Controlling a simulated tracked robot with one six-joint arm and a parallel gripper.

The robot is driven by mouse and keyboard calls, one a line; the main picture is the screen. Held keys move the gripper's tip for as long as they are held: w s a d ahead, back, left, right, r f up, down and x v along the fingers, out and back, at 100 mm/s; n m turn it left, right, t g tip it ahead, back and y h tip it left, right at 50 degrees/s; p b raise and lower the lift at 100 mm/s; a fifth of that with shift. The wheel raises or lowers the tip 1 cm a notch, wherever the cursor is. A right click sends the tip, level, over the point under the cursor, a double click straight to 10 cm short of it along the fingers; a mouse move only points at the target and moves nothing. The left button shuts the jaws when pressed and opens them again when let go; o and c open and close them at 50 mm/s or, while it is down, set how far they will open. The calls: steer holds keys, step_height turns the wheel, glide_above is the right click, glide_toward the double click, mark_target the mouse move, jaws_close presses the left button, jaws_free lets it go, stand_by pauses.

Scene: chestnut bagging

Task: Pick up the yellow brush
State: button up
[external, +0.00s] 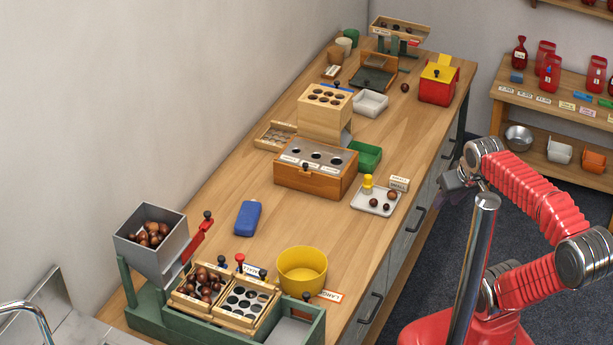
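A small upright yellow object (367,184) stands at the back left of a white tray (360,203) near the bench's right edge. It may be the yellow brush, but it is too small to tell, and no bristles show. My gripper (449,188) is dark grey and hangs at the end of my red arm, to the right of the tray and apart from it, by the bench's right edge. Its fingers are small and partly blended with the dark background, so their opening is unclear. Nothing can be made out in it.
Several chestnuts and a small label block (399,183) are at the tray. A wooden box with holes (315,180) and a green bin (367,155) stand behind it. A yellow bowl (302,268) and a blue object (248,218) are nearer. The bench between bowl and tray is clear.

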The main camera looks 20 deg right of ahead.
steer(key=shift+o, duration=1.4)
steer(key=w+d+f+t+h, duration=0.1)
steer(key=w+d+f, duration=0.15)
steer(key=w, duration=0.65)
steer(key=w+d+f+n+t, duration=0.15)
steer(key=w+d, duration=0.25)
steer(key=w, duration=0.5)
steer(key=w+d+f+t+h, duration=0.1)
steer(key=w+d+f+t, duration=0.15)
steer(key=w, duration=0.65)
steer(key=w+a+f+n+t+y, duration=0.1)
steer(key=w+f+y, duration=0.2)
steer(key=f, duration=0.6)
steer(key=w+a+f+n+t+y, duration=0.1)
steer(key=w+f+y, duration=0.2)
steer(key=w+f, duration=0.4)
step_height(320, 180, down, 3)
steer(key=shift+a+f+n+y, duration=0.1)
steer(key=shift+a+n+y, duration=0.1)
steer(key=shift+n+y, duration=0.2)
